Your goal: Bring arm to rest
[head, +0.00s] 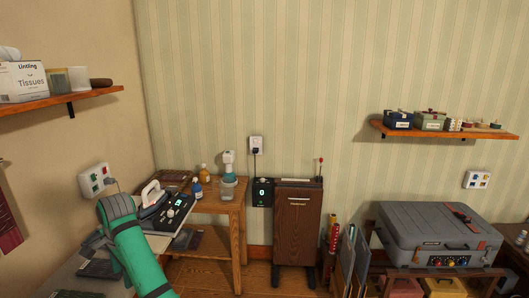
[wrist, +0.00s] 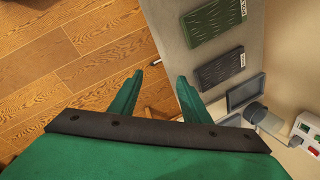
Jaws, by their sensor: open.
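My arm shows in the head view as a green link (head: 142,262) with a grey joint at its top, at the lower left in front of a low pale bench. The fingers are not clearly seen in that view. In the wrist view my gripper (wrist: 160,77) is open, with two green fingers apart and nothing between them. The fingers point over the wooden floor (wrist: 60,60) and the edge of the pale bench top (wrist: 172,42). The right finger appears close to that edge; I cannot tell whether it touches.
Dark textured pads (wrist: 216,23) with labels lie on the bench. A wall socket (head: 95,180) is beside the arm. An iron (head: 152,192) and black device (head: 176,212) stand beyond it, near a wooden table (head: 238,215). A grey case (head: 425,235) is at right.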

